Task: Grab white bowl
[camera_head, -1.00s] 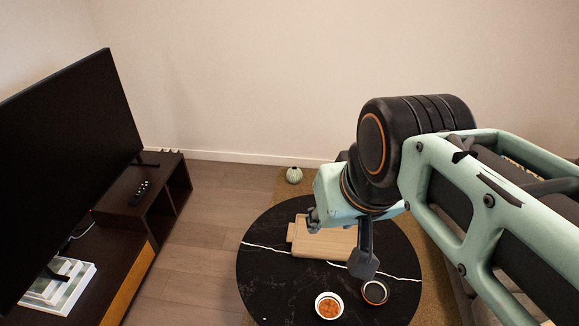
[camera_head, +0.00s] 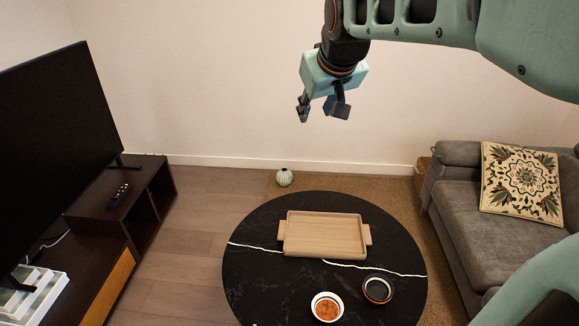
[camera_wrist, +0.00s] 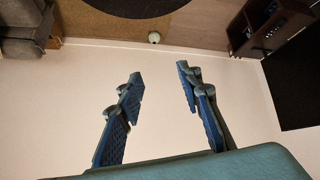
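A white bowl (camera_head: 327,307) with orange-brown contents stands at the front of the round black table (camera_head: 250,268). My gripper (camera_head: 322,114) is raised high above and beyond the table, against the wall, well apart from the bowl. In the wrist view its two blue-padded fingers (camera_wrist: 158,75) are spread wide with nothing between them. The bowl does not show in the wrist view.
A dark bowl (camera_head: 377,290) stands right beside the white bowl. A wooden tray (camera_head: 325,236) lies behind them. A grey sofa (camera_head: 455,215) is at the right, and a TV cabinet (camera_head: 150,205) at the left. A ribbed vase (camera_head: 284,177) stands near the wall.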

